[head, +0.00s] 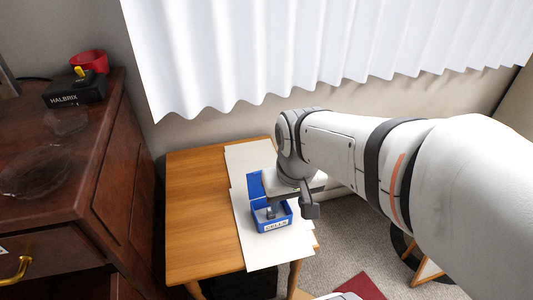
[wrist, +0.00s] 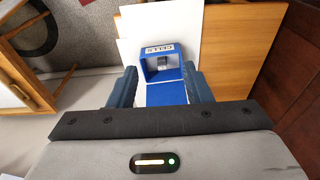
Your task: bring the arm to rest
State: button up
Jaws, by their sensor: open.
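My gripper (wrist: 160,72) is open in the wrist view, with its two dark fingers apart and nothing held between them. The blue box (wrist: 143,63) labelled CELLS lies ahead of the fingers, with its lid (wrist: 166,93) open. A small grey thing, perhaps a battery cell (wrist: 163,62), is inside the box. In the head view my gripper (head: 291,208) hangs pointing down over or close to the blue box (head: 272,225). The arm and gripper hide part of the box there. I cannot tell exactly how high the fingertips are.
White sheets (head: 262,252) lie under the box on a wooden table (head: 195,200). A white curtain (head: 230,60) hangs behind.

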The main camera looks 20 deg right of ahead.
jog(key=shift+s+a, duration=0.15)
jog(key=shift+s, duration=0.2)
jog(key=shift+r, duration=0.15)
